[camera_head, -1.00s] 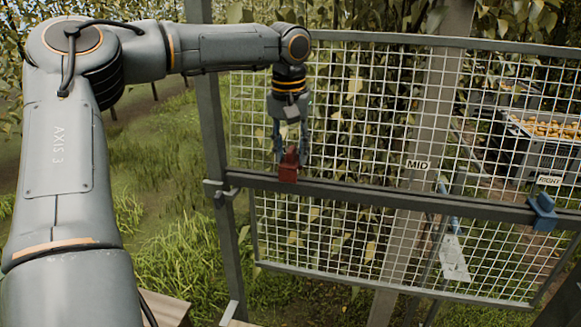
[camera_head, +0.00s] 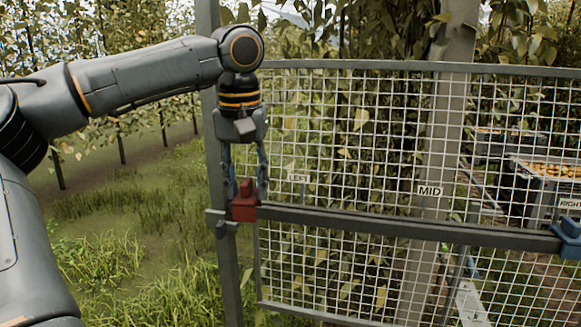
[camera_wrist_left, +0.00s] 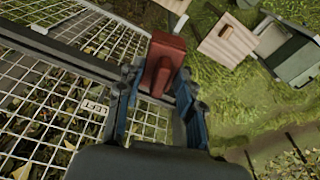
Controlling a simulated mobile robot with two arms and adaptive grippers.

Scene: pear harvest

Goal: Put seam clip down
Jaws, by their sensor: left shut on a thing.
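The red seam clip (camera_head: 244,204) is between the fingers of my left gripper (camera_head: 244,188), which is shut on it. In the head view the clip is at the left end of the mesh panel's middle rail (camera_head: 400,224), next to the upright post. I cannot tell whether the clip rests on the rail or hangs just in front of it. The left wrist view shows the red clip (camera_wrist_left: 164,62) between the blue fingers, close to the rail. A LEFT label (camera_head: 299,178) is on the mesh just right of the gripper. My right gripper is not in view.
A MID label (camera_head: 430,191) and a RIGHT label (camera_head: 569,204) mark the mesh further right. A blue clip (camera_head: 568,238) sits on the rail at the right. Crates of pears (camera_head: 550,180) stand behind the mesh. Grass is open left of the post.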

